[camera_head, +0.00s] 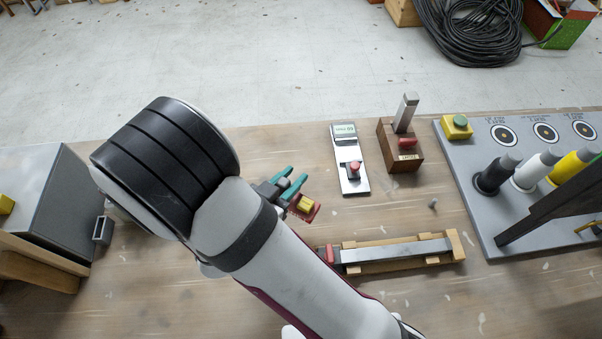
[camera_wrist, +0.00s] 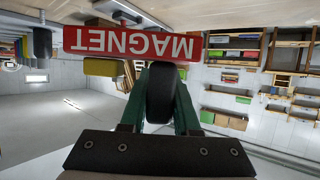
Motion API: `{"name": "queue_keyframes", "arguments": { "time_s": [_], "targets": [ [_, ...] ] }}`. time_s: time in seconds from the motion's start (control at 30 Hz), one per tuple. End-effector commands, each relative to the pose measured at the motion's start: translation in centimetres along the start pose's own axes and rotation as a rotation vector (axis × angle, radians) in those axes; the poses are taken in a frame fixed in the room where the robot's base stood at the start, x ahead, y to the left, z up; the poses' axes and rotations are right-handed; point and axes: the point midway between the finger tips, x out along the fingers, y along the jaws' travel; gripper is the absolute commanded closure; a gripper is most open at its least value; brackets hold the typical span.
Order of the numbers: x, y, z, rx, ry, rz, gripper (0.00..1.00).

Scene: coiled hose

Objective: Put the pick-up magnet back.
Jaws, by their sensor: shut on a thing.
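My gripper (camera_head: 290,186), with teal fingers, is low over the wooden bench left of centre in the head view, partly hidden by my arm. In the wrist view my gripper (camera_wrist: 160,100) is shut on a dark rounded piece (camera_wrist: 160,88), which seems to be the pick-up magnet's grip. Just beyond it is a red plate (camera_wrist: 130,43) lettered MAGNET, upside down in this view, with a yellow block (camera_wrist: 103,67) beside it. The yellow block (camera_head: 305,204) and red plate (camera_head: 313,214) also show at the fingertips in the head view. I cannot tell whether they touch the bench.
A metal plate with a red knob (camera_head: 350,178) and a wooden block with an upright bar (camera_head: 410,163) stand behind. A wooden cradle (camera_head: 458,246) holds a metal bar in front. A grey board (camera_head: 468,170) with cylinders is right; a grey box (camera_head: 66,215) is left.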

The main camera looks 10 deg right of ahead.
Motion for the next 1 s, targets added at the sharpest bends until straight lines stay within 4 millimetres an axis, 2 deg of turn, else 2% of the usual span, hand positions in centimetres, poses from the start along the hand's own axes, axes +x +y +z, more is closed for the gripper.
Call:
{"name": "queue_keyframes", "arguments": {
  "time_s": [0.1, 0.17, 0.4, 0.5, 0.87, 0.9, 1.0],
  "targets": [
    [1.6, 2.3, 0.8, 0.044, 0.011, 0.118, 1.00],
    [2.2, 2.9, 1.9, 0.051, 0.013, 0.144, 1.00],
    [4.2, 3.0, 6.5, 0.054, 0.014, 0.148, 1.00],
    [4.8, 3.0, 7.8, 0.056, 0.013, 0.146, 1.00],
    [5.0, 2.9, 8.3, 0.058, 0.013, 0.144, 1.00],
    [5.0, 2.9, 8.3, 0.058, 0.013, 0.144, 0.63],
    [5.0, 2.9, 8.3, 0.058, 0.013, 0.144, 0.45]
  ]
}}
